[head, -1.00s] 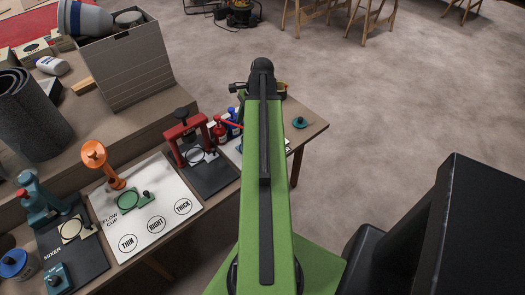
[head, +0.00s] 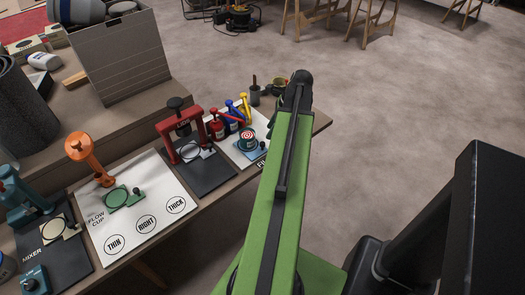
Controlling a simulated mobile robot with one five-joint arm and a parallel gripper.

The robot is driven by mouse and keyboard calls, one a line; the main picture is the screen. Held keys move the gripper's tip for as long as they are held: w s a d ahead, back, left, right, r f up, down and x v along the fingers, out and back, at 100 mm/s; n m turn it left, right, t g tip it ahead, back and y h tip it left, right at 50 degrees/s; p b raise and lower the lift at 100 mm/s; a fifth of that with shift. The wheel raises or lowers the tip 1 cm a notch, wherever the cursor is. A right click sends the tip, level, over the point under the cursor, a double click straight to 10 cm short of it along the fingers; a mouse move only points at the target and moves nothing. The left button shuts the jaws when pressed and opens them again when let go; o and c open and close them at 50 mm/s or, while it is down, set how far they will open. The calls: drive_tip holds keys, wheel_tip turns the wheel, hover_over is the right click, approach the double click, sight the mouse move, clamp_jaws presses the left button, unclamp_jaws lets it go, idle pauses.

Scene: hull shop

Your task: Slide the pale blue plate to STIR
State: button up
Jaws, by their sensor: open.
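A pale blue plate (head: 256,153) lies on the white mat of the right-hand station, whose lettering is partly hidden by my arm. A dark teal tin (head: 248,142) with a red-and-white ringed top stands on or right at the plate. No STIR marking is readable. A dark mat labelled MIXER (head: 62,258) lies at the far left, with a teal stand (head: 22,195) and a pale plate with a ring (head: 57,229) on it. My green arm reaches over the right end of the bench. My gripper is hidden beyond or beneath the arm.
A red press (head: 180,130) and an orange stand (head: 88,155) rise between the right-hand station and the mixer. Red, blue and yellow bottles (head: 232,120) stand behind the tin. A grey box (head: 122,62) is on the raised shelf. Floor is open at right.

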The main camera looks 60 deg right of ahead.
sight(262, 143)
drive_tip(key=b+x, duration=0.5)
drive_tip(key=x, duration=0.3)
drive_tip(key=shift+b, duration=0.4)
clamp_jaws()
idle(0.8)
